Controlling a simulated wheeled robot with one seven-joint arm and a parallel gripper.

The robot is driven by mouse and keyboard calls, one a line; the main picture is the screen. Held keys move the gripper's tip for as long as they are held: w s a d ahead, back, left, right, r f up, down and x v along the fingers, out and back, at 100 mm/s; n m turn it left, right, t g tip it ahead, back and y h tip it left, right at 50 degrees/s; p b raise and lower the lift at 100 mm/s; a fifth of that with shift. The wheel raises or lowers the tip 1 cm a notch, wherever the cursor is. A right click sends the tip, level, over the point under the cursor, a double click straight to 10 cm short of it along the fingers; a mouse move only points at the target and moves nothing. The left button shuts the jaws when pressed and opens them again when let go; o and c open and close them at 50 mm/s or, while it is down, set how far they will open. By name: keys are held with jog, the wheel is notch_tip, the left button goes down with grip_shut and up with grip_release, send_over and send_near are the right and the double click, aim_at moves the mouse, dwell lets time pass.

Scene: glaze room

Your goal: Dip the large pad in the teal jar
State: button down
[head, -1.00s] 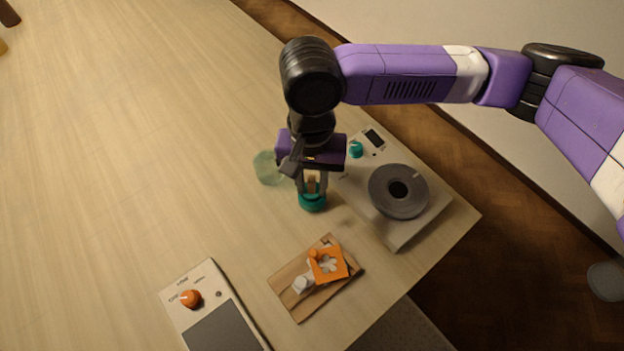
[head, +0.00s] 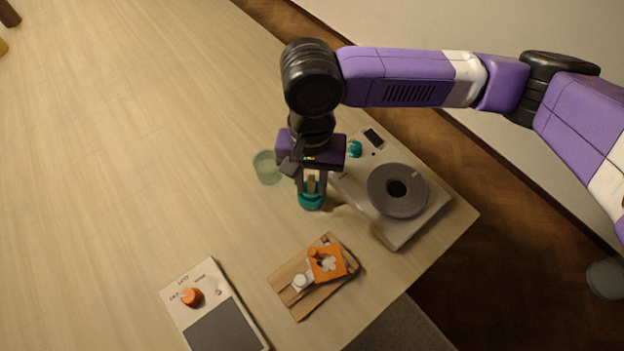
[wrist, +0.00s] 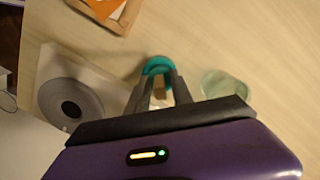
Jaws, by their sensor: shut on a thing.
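The teal jar (head: 311,202) stands on the table directly below my gripper (head: 312,182). In the wrist view its teal rim (wrist: 158,65) shows just beyond the fingertips. My gripper, also in the wrist view (wrist: 160,88), points down and is shut on a tan block-like handle (head: 311,186), which I take to be the large pad's. The handle shows between the fingers in the wrist view (wrist: 161,93). The pad's lower end is hidden by the fingers and jar, so I cannot tell whether it is inside or above the jar.
A clear green glass (head: 267,167) stands close left of my gripper. A pale machine with a grey wheel (head: 398,190) stands close right.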

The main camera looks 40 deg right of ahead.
jog(key=shift+r+p, duration=2.7)
jog(key=shift+p, duration=0.45)
